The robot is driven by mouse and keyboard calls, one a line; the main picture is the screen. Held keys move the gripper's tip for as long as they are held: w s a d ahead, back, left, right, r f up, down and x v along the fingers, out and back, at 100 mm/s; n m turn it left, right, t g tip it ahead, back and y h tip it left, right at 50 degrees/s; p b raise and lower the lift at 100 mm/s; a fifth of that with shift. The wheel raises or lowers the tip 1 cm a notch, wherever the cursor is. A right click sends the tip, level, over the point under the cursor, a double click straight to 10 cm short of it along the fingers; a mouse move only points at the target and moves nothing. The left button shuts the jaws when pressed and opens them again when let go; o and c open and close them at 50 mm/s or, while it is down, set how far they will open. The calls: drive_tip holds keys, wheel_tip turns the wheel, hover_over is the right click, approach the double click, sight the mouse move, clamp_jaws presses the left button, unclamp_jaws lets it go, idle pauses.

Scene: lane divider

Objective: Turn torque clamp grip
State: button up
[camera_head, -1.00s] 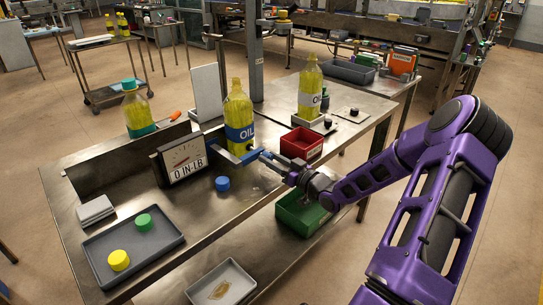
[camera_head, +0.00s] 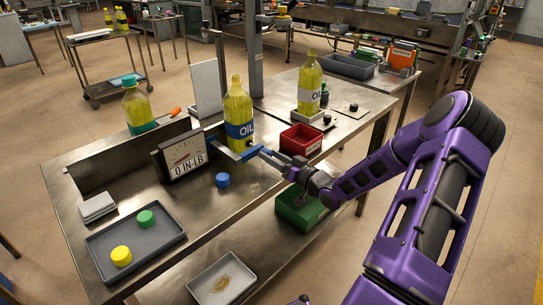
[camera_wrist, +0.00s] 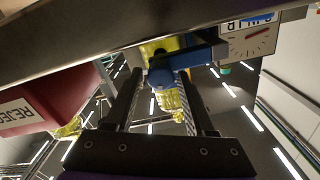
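The torque gauge (camera_head: 184,158) stands on the steel table in the head view, its display reading 0 IN-LB. A blue clamp (camera_head: 245,154) reaches right from it, in front of the yellow oil bottle (camera_head: 238,118) with a blue label. My gripper (camera_head: 268,156) is at the right end of the clamp. In the wrist view its two dark fingers (camera_wrist: 160,85) stand apart, with the blue clamp grip (camera_wrist: 160,76) between or just beyond their tips. I see no clear contact. The gauge face (camera_wrist: 250,42) also shows there.
A blue cap (camera_head: 222,180) lies on the table below the clamp. A red bin (camera_head: 301,140) stands close behind my gripper, with a green bin (camera_head: 302,208) lower down. A grey tray (camera_head: 150,243) holds yellow and green caps. Another oil bottle (camera_head: 309,90) stands behind.

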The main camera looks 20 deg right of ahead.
drive_tip(key=shift+o, duration=0.9)
drive_tip(key=shift+r, duration=0.1)
drive_tip(key=v, duration=1.7)
drive_tip(key=shift+s+p, duration=0.15)
drive_tip(key=shift+p, duration=0.3)
